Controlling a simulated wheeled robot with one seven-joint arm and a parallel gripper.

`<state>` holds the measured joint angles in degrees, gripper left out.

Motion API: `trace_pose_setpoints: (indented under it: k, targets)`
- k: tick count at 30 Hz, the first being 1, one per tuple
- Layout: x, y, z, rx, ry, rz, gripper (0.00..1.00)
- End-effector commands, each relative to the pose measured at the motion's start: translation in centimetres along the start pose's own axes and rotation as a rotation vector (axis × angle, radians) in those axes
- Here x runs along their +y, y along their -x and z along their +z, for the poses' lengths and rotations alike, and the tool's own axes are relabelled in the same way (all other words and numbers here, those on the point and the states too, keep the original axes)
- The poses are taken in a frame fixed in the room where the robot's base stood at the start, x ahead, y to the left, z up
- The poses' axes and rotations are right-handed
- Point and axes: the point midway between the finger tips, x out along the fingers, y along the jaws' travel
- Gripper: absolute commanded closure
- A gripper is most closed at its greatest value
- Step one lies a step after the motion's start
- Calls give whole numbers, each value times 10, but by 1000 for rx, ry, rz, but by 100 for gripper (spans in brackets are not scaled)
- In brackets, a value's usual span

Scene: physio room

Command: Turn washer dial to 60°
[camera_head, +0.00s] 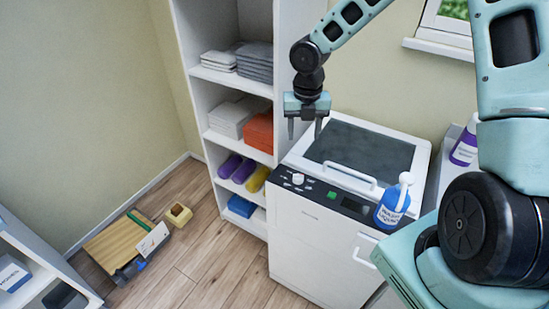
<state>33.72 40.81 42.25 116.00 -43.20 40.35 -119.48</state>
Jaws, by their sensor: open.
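The washer (310,232) is a white top-loading machine with a dark lid panel and a black control strip (322,191) along its front top edge. The white round dial (298,179) sits at the left end of the strip, with small markings around it too fine to read. A green button (331,196) and a dark display lie to its right. My gripper (304,130) is open and empty, pointing down above the back left of the washer top. It is above and apart from the dial. The dial's exact setting cannot be told.
A blue bottle (391,209) with a white pump stands at the strip's right end. A purple-labelled bottle (466,146) is farther right. A shelf unit (193,88) with folded towels stands close on the left.

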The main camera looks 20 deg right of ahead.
Motion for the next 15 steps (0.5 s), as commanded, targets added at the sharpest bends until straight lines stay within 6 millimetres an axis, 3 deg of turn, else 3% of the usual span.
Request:
trace_pose_setpoints:
  k: [8,15]
  targets:
    - [-5,-14,8,-2,47,7,47]
    - [-4,-58,6,1,48,5,47]
